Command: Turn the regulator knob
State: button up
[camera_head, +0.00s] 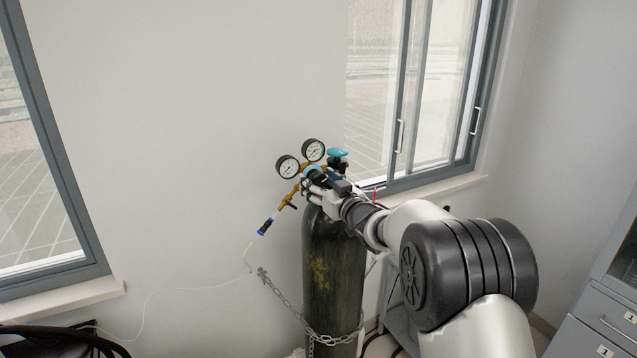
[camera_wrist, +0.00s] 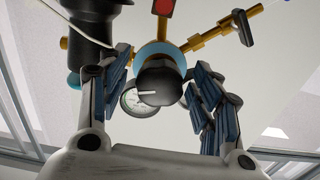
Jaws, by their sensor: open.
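The regulator knob (camera_wrist: 160,82) is black and round with a white line pointing left. In the wrist view it sits between the two fingers of my open gripper (camera_wrist: 165,90), with a visible gap to each side. Behind it is a light-blue ring on the brass regulator body (camera_wrist: 209,36). In the head view my gripper (camera_head: 318,183) is at the regulator on top of the dark gas cylinder (camera_head: 333,265). There the knob is mostly hidden by the gripper. Two round gauges (camera_head: 288,167) stand just above and left of it.
A teal-topped valve handle (camera_head: 337,153) stands close behind my gripper. A chain (camera_head: 290,309) wraps the cylinder. The wall and window (camera_head: 430,90) are behind; drawers (camera_head: 610,318) are at the right.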

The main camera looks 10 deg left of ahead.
jog(key=shift+w+a, duration=0.15)
jog(key=c, duration=1.1)
